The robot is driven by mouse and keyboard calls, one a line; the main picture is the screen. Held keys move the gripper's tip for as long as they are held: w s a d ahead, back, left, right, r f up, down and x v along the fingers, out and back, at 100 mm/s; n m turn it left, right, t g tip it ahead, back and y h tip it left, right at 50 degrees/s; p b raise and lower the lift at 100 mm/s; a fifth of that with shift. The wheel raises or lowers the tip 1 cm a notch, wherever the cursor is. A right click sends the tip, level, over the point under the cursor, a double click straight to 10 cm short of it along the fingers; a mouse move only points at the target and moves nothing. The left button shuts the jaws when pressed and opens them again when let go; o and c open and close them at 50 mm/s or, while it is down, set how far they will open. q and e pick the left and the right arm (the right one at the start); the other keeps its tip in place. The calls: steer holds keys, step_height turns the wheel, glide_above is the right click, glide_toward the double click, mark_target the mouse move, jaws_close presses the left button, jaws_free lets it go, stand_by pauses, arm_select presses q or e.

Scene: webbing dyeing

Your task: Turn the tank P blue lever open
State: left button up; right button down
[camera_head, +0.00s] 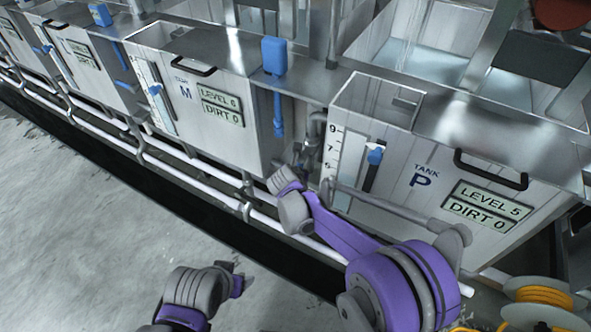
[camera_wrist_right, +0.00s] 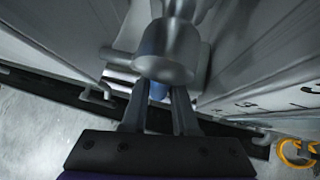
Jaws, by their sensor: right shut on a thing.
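Tank P (camera_head: 420,178) is the pale panelled tank at the right in the head view, with a sign reading level 5, dirt 0. In the right wrist view a small blue piece, seemingly the blue lever (camera_wrist_right: 158,91), shows between the fingers of my right gripper (camera_wrist_right: 163,100). The gripper is shut on it, below a grey valve body (camera_wrist_right: 167,52) that hides the fingertips and most of the lever. In the head view my right arm reaches into the gap left of tank P. My left gripper (camera_head: 238,279) is low over the floor, away from the tanks; its jaws are unclear.
Tank M (camera_head: 185,95) stands left of tank P, with a sign reading level 6, dirt 0. White pipes (camera_head: 160,150) run along the tank fronts. A blue box (camera_head: 274,56) is above the gap. The grey floor at left is clear.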

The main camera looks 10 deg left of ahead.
steer(key=shift+s+d+h, duration=0.15)
steer(key=shift+d+h, duration=0.15)
steer(key=shift+h, duration=0.1)
steer(key=shift+d+n, duration=0.1)
steer(key=shift+n, duration=0.2)
steer(key=c, duration=0.7)
jaws_free()
steer(key=p+v, duration=0.1)
steer(key=v, duration=0.9)
steer(key=shift+s+r, duration=0.15)
steer(key=shift+r, duration=0.25)
